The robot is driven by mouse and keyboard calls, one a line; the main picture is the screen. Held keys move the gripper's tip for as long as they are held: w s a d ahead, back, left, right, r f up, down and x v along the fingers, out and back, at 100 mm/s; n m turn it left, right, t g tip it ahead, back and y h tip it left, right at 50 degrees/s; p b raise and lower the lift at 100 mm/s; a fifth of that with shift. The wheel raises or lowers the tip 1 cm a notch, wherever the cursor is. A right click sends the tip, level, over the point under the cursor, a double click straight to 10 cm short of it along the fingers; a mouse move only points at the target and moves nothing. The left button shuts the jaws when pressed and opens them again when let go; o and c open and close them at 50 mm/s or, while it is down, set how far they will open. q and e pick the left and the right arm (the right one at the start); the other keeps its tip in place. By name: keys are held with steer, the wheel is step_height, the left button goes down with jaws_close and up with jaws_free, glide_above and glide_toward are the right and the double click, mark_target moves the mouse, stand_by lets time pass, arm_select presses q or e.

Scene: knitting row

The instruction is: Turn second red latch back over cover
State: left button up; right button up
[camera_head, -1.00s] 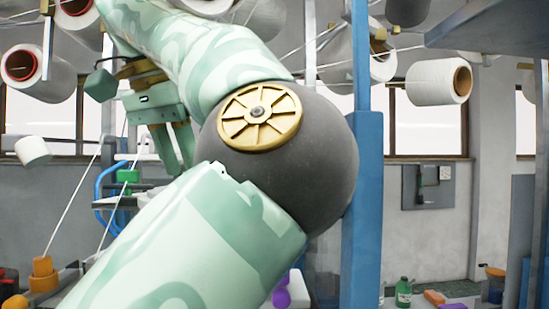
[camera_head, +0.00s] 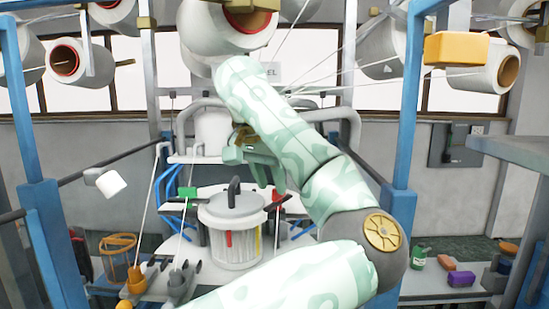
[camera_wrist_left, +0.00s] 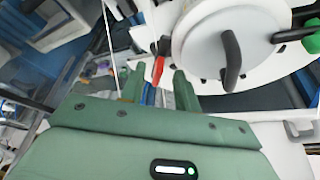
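The round white cover (camera_head: 238,207) with a dark handle (camera_head: 234,192) sits on a ribbed white drum. A red latch (camera_head: 229,239) hangs on the drum's front, and another red part (camera_head: 276,198) shows at its right beside a black bar. My left gripper (camera_head: 268,183) is above and behind the cover's right side in the head view. In the left wrist view its two fingers (camera_wrist_left: 160,80) are spread and empty. A red latch (camera_wrist_left: 158,70) shows beyond the gap between them, beside the cover (camera_wrist_left: 205,45); I cannot tell whether they touch it. My right gripper is out of view.
A green block (camera_head: 187,192) is left of the drum, and a yellow strip (camera_head: 258,240) is on its front. Blue posts (camera_head: 403,140) flank the machine, with yarn cones (camera_head: 485,68) above. Orange thread guides (camera_head: 135,279) stand front left.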

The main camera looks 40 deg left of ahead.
arm_select(q)
steer(key=shift+w+a+f, duration=0.1)
steer(key=shift+w+f, duration=0.1)
steer(key=shift+w, duration=0.4)
steer(key=shift+w+a+f, duration=0.1)
steer(key=shift+w+f, duration=0.05)
steer(key=shift+w, duration=0.45)
steer(key=shift+w+f, duration=0.2)
steer(key=shift+f, duration=0.2)
steer(key=shift+s, duration=0.1)
jaws_close()
